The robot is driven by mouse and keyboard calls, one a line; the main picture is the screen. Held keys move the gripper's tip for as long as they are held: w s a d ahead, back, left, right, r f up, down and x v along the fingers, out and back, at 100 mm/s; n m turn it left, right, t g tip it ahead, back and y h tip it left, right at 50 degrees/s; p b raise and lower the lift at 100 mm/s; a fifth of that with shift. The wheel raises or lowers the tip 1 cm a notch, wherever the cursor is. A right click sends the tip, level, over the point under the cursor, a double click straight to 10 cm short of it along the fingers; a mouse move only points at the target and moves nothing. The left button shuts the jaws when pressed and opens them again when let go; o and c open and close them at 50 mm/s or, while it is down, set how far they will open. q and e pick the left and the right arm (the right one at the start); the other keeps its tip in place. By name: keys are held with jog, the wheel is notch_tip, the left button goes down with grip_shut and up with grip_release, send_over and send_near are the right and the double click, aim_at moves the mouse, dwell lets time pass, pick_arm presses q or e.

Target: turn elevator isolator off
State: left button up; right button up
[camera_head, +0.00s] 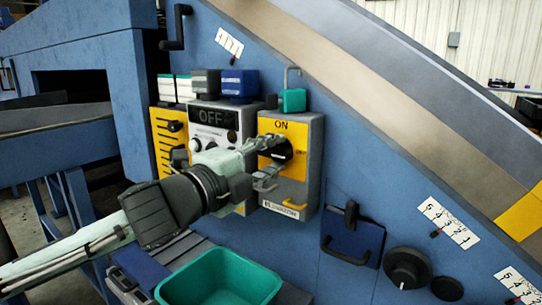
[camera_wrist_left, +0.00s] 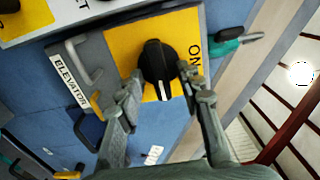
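In the left wrist view the knob (camera_wrist_left: 157,66) lies just beyond and between the two fingertips of my left gripper (camera_wrist_left: 168,92). The fingers are apart; I cannot tell whether one touches the knob. The knob's white line points down there, a quarter turn from ON. My right gripper is out of view.
A green padlock-like item (camera_head: 292,100) hangs above the isolator. A teal bin (camera_head: 222,278) stands below. A blue box with a handle (camera_head: 352,238) and black knobs (camera_head: 408,268) are at lower right.

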pick_arm(q)
jog(key=v, duration=0.7)
jog(key=shift+s, duration=0.2)
jog(key=shift+a, duration=0.15)
